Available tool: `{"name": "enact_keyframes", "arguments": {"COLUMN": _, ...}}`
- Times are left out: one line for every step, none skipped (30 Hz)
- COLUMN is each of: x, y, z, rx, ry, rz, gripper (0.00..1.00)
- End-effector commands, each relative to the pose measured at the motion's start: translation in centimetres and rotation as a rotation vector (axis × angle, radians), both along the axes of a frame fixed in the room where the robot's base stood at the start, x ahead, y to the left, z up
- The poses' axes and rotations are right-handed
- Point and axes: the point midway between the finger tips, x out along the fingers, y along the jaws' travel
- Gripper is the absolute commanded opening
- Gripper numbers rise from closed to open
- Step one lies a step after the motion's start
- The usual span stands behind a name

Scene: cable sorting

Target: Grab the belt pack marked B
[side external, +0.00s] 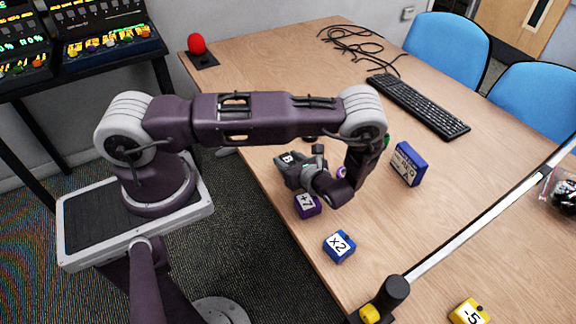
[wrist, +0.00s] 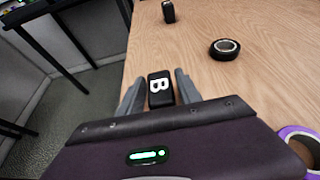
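A black roll (wrist: 225,49) and a small black object (wrist: 168,12) stand beyond the pack. A purple roll (wrist: 303,143) is at right. A purple +7 block (side external: 306,205), blue x2 block (side external: 339,246) and blue box (side external: 408,164) are near my arm. A keyboard (side external: 418,104) lies farther back.

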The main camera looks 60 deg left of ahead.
Motion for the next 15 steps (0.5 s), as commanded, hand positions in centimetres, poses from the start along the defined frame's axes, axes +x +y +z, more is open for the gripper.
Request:
{"name": "enact_keyframes", "arguments": {"x": 0.0, "y": -0.01, "z": 0.0, "rx": 0.0, "ry": 0.0, "rz": 0.0, "gripper": 0.29}}
{"name": "enact_keyframes", "arguments": {"x": 0.0, "y": -0.02, "z": 0.01, "rx": 0.0, "ry": 0.0, "rz": 0.0, "gripper": 0.23}}
{"name": "enact_keyframes", "arguments": {"x": 0.0, "y": -0.02, "z": 0.01, "rx": 0.0, "ry": 0.0, "rz": 0.0, "gripper": 0.15}}
{"name": "enact_keyframes", "arguments": {"x": 0.0, "y": -0.02, "z": 0.01, "rx": 0.0, "ry": 0.0, "rz": 0.0, "gripper": 0.09}}
{"name": "enact_keyframes", "arguments": {"x": 0.0, "y": -0.03, "z": 0.01, "rx": 0.0, "ry": 0.0, "rz": 0.0, "gripper": 0.03}}
{"name": "enact_keyframes", "arguments": {"x": 0.0, "y": -0.03, "z": 0.01, "rx": 0.0, "ry": 0.0, "rz": 0.0, "gripper": 0.0}}
{"name": "enact_keyframes", "arguments": {"x": 0.0, "y": -0.03, "z": 0.01, "rx": 0.0, "ry": 0.0, "rz": 0.0, "gripper": 0.0}}
{"name": "enact_keyframes", "arguments": {"x": 0.0, "y": -0.03, "z": 0.01, "rx": 0.0, "ry": 0.0, "rz": 0.0, "gripper": 0.0}}
{"name": "enact_keyframes", "arguments": {"x": 0.01, "y": -0.02, "z": 0.03, "rx": 0.0, "ry": 0.0, "rz": 0.0, "gripper": 0.0}}
{"name": "enact_keyframes", "arguments": {"x": 0.0, "y": -0.02, "z": 0.03, "rx": 0.0, "ry": 0.0, "rz": 0.0, "gripper": 0.0}}
{"name": "enact_keyframes", "arguments": {"x": 0.0, "y": -0.03, "z": 0.03, "rx": 0.0, "ry": 0.0, "rz": 0.0, "gripper": 0.0}}
{"name": "enact_keyframes", "arguments": {"x": 0.0, "y": -0.03, "z": 0.03, "rx": 0.0, "ry": 0.0, "rz": 0.0, "gripper": 0.0}}
{"name": "enact_keyframes", "arguments": {"x": 0.0, "y": -0.03, "z": 0.04, "rx": 0.0, "ry": 0.0, "rz": 0.0, "gripper": 0.0}}
{"name": "enact_keyframes", "arguments": {"x": 0.01, "y": -0.03, "z": 0.09, "rx": 0.0, "ry": 0.0, "rz": 0.0, "gripper": 0.0}}
{"name": "enact_keyframes", "arguments": {"x": 0.02, "y": -0.04, "z": 0.25, "rx": 0.0, "ry": -0.001, "rz": 0.0, "gripper": 0.0}}
